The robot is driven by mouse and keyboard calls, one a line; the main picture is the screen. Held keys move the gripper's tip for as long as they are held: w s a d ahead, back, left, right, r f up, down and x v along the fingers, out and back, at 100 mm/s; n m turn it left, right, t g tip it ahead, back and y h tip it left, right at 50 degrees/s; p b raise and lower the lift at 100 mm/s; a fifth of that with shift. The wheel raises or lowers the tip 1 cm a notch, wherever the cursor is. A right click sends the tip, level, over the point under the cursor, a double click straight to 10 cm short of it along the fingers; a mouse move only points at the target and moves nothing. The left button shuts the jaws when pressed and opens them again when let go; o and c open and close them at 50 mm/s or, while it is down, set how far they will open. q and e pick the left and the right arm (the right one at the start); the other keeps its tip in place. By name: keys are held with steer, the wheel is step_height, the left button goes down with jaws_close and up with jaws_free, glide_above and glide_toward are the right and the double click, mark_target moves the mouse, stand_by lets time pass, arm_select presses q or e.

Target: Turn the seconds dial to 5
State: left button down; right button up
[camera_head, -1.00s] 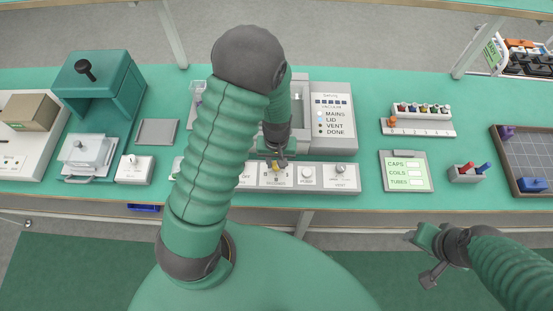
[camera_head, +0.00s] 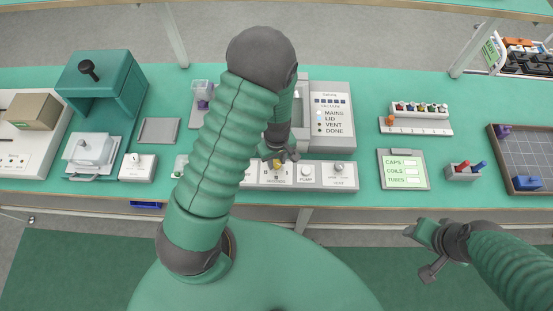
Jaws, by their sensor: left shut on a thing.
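The seconds dial (camera_head: 277,164) is a small yellowish knob on the white control strip (camera_head: 320,183) at the bench's front edge. My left gripper (camera_head: 278,160) reaches down onto it and is shut on it. The fingers partly cover the dial, so its pointer and the number it is set to cannot be read. My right gripper (camera_head: 422,254) hangs in front of the bench at the lower right, away from everything, with its fingers apart and empty.
A grey machine with a status panel (camera_head: 333,114) stands behind the strip. A pump knob (camera_head: 306,172) and a vent knob (camera_head: 339,168) sit right of the dial. A clipboard (camera_head: 404,184) lies further right. My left arm hides the strip's left part.

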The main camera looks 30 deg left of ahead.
mark_target(277, 163)
arm_select(q)
steer(key=c, duration=1.1)
jaws_free()
steer(key=shift+w, duration=0.1)
steer(key=shift+o, duration=0.2)
steer(key=shift+r, duration=0.1)
step_height(277, 163, up, 16)
steer(key=p, duration=0.1)
steer(key=shift+r+p, duration=0.25)
steer(key=shift+p, duration=0.05)
steer(key=s+d+r+m+t, duration=0.1)
steer(key=s+d+m, duration=0.4)
steer(key=m, duration=0.6)
steer(key=shift+m+t+b, duration=0.4)
steer(key=shift+t, duration=0.4)
